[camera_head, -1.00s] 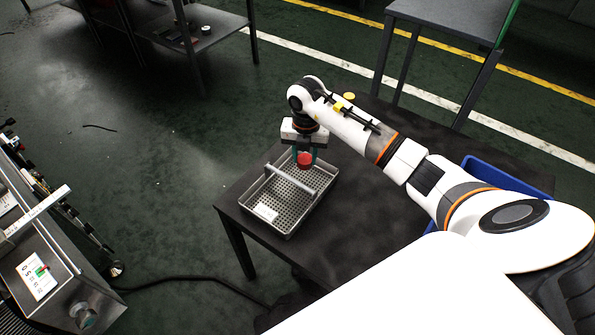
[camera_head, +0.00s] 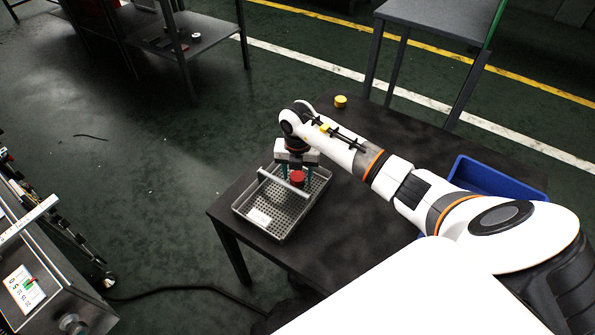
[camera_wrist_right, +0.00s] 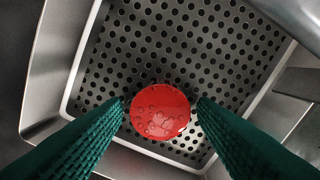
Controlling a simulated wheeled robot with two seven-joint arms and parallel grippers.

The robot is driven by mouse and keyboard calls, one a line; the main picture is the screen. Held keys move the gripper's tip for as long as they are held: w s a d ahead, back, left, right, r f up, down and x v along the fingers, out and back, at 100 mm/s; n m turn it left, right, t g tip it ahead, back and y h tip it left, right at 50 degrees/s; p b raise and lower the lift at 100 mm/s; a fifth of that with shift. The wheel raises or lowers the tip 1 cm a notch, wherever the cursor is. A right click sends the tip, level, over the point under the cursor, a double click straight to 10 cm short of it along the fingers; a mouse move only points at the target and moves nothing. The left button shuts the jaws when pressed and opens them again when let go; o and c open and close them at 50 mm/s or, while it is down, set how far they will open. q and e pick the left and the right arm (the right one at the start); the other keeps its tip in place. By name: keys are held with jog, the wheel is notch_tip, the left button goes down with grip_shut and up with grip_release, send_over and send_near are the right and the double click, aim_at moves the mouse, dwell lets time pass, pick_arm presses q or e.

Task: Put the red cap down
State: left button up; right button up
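The red cap (camera_head: 298,178) stands in the perforated metal tray (camera_head: 240,211), on the far side of its handle bar. In the right wrist view the cap (camera_wrist_right: 160,111) shows its round, droplet-covered top above the tray's holed floor (camera_wrist_right: 215,50). My right gripper (camera_head: 297,179) reaches down into the tray. Its green fingers (camera_wrist_right: 161,100) stand on both sides of the cap with a narrow gap at each side, so it looks open around the cap. The cap's underside is hidden. My left gripper is not in view.
The tray stands on a dark table (camera_head: 345,225). A yellow cap (camera_head: 340,101) lies at its far edge and a blue bin (camera_head: 495,180) is at the right. The handle bar (camera_head: 284,183) crosses the tray close to the gripper. A machine (camera_head: 50,290) stands at lower left.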

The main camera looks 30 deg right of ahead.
aim_at(298, 176)
jog(key=shift+o, duration=0.2)
jog(key=shift+r, duration=0.25)
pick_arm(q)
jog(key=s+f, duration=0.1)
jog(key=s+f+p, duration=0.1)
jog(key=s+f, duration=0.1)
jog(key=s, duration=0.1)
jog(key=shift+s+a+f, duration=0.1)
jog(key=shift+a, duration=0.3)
pick_arm(e)
notch_tip(298, 176, up, 12)
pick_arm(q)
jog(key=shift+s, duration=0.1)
pick_arm(e)
jog(key=shift+f, duration=0.15)
